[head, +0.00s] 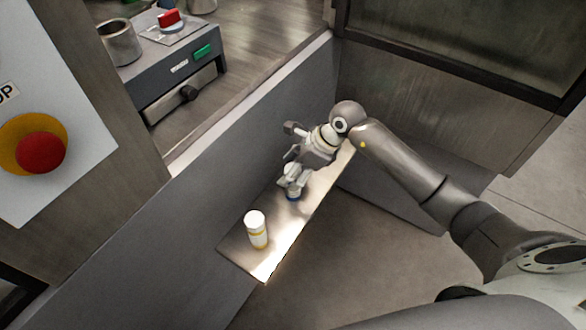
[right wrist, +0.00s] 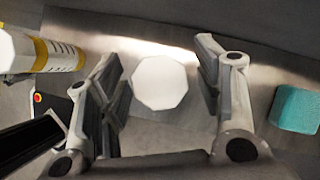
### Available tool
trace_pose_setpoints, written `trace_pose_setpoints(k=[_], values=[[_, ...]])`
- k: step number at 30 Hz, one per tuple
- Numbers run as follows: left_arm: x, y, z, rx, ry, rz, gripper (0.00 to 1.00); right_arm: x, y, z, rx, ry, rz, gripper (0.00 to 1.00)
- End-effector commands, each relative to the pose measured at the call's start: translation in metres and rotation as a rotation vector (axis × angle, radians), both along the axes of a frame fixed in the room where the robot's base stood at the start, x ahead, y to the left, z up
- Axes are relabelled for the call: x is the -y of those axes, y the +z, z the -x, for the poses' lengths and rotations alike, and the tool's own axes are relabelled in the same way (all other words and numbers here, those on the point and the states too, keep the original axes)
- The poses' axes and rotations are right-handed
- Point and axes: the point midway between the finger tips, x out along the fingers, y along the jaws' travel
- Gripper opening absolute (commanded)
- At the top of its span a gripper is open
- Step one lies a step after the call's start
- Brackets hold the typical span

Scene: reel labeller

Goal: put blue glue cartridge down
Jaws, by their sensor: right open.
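The blue glue cartridge (head: 293,196) stands upright on a narrow metal shelf (head: 241,251); its blue lower band shows below my gripper in the head view. In the right wrist view its white top (right wrist: 160,82) sits between the fingers, with a gap on both sides. My right gripper (head: 292,172) is open around the cartridge, and it also shows in the right wrist view (right wrist: 159,70). The fingers hide part of the cartridge in the head view. My left gripper is in neither view.
A white cartridge with yellow bands (head: 256,230) stands near the shelf's front end, also at left in the right wrist view (right wrist: 55,55). A teal block (right wrist: 297,108) lies on the opposite side. A grey panel (head: 215,150) runs behind the shelf; a red stop button (head: 40,152) is at left.

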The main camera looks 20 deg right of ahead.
Motion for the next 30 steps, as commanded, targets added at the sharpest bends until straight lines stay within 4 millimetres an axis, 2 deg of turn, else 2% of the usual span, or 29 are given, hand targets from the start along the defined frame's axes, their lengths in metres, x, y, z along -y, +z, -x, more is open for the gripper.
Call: trace_pose_setpoints(k=[8, 21, 25, 30], values=[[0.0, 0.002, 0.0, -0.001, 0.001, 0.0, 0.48, 0.004, 0.009, 0.001, 0.002, 0.0, 0.001, 0.6], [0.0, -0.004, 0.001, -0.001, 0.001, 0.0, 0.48, 0.042, 0.085, 0.023, 0.002, -0.001, 0.004, 0.6], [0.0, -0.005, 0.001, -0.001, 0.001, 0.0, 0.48, 0.049, 0.099, 0.027, 0.002, 0.0, 0.001, 0.6], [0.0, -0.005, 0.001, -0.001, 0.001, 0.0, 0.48, 0.052, 0.106, 0.03, 0.0, 0.0, 0.0, 0.6]])
